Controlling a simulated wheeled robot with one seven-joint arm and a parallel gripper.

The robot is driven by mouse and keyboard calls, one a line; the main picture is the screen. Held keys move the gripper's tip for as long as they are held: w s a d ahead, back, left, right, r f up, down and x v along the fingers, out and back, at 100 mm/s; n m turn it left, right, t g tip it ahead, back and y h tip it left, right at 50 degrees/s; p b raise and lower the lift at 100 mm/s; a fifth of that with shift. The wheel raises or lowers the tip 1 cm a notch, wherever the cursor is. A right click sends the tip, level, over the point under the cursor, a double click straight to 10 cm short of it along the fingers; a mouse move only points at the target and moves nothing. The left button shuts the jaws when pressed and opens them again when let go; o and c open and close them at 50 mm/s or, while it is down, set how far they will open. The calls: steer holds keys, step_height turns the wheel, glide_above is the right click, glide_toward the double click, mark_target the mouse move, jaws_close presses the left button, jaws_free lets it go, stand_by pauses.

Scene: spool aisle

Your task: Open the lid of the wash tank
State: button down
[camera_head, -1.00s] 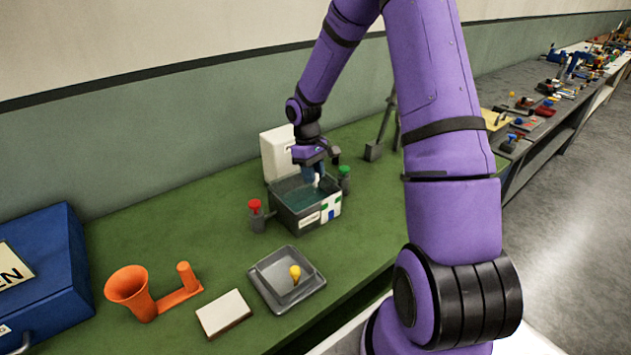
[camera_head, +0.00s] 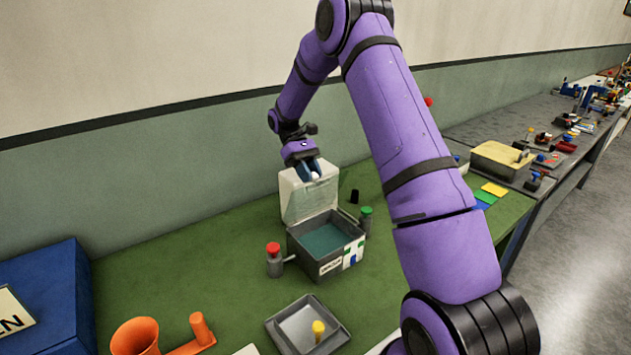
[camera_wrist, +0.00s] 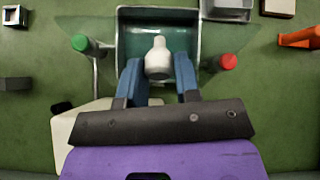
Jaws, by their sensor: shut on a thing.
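The wash tank (camera_head: 309,260) is a grey box holding teal liquid, with a label on its front. In the head view its clear lid (camera_head: 308,207) stands raised, roughly upright at the back edge, and the tank's top is uncovered. My gripper (camera_head: 314,175) is above the tank's back side, shut on the lid's white knob (camera_head: 315,177). In the wrist view the blue fingers of my gripper (camera_wrist: 158,78) sit on both sides of the white knob (camera_wrist: 158,58). The tank (camera_wrist: 123,42) shows beyond it.
A red-topped valve (camera_head: 274,262) stands left of the tank and a green-topped one (camera_head: 366,220) right. A grey tray (camera_head: 342,336) with a yellow-topped piece, an orange funnel piece (camera_head: 136,338) and a blue case (camera_head: 45,290) lie nearer.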

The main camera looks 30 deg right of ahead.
mark_target(299, 182)
steer(key=shift+w+f, duration=0.25)
steer(key=shift+w, duration=1.2)
steer(key=shift+w+f, duration=0.2)
steer(key=shift+w, duration=1.2)
steer(key=c, duration=0.9)
jaws_free()
steer(key=shift+d+f, duration=0.1)
steer(key=shift+o, duration=0.3)
steer(key=shift+w+r, duration=0.15)
steer(key=shift+r, duration=0.05)
steer(key=v, duration=1)
steer(key=shift+w+r, duration=0.15)
steer(key=shift+w, duration=0.1)
